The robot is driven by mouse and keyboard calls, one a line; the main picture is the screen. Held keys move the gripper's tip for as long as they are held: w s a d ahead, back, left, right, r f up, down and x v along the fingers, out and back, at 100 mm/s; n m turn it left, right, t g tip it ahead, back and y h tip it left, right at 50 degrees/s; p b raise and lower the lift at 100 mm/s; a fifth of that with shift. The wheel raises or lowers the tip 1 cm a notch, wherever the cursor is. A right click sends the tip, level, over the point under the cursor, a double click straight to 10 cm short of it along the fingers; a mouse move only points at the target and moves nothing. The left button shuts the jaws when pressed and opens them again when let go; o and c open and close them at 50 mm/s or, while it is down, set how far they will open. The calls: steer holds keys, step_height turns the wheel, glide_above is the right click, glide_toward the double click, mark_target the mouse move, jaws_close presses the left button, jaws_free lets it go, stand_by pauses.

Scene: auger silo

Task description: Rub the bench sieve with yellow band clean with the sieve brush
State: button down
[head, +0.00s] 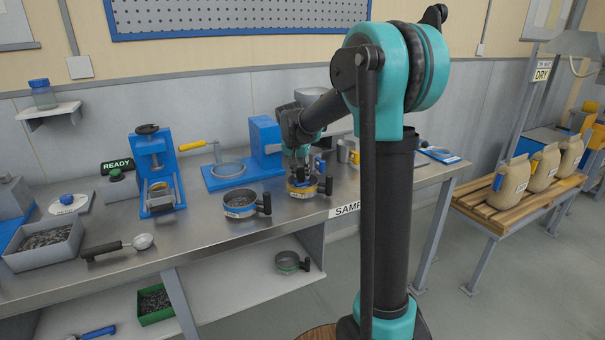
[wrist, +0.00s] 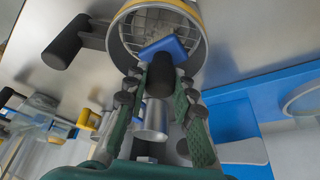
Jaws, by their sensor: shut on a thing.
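The bench sieve with yellow band (head: 302,194) sits on the steel bench, its black handle (head: 327,186) pointing right in the head view. In the wrist view the sieve's yellow rim (wrist: 118,22) and wire mesh fill the top middle. My gripper (head: 299,172) is above the sieve and points down. In the wrist view my gripper (wrist: 160,82) is shut on the black handle of the sieve brush. The brush's blue head (wrist: 166,47) is over the mesh inside the rim; I cannot tell whether it touches.
Another sieve (head: 239,205) with a black handle stands just left. A blue press (head: 158,170), a scoop (head: 118,246) and a grey tray of dark grains (head: 45,242) are farther left. A metal cup (head: 345,150) stands close behind. A green-banded sieve (head: 288,262) lies on the lower shelf.

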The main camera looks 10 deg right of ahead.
steer(key=shift+w+a+f, duration=0.1)
steer(key=shift+w+a, duration=0.15)
steer(key=shift+w, duration=0.35)
steer(key=shift+s+d, duration=0.2)
steer(key=shift+s, duration=0.45)
steer(key=shift+s+d, duration=0.2)
steer(key=shift+s, duration=0.4)
steer(key=shift+s+d, duration=0.25)
steer(key=shift+s, duration=0.4)
steer(key=shift+s+d, duration=0.2)
steer(key=shift+s, duration=0.4)
step_height(320, 180, up, 8)
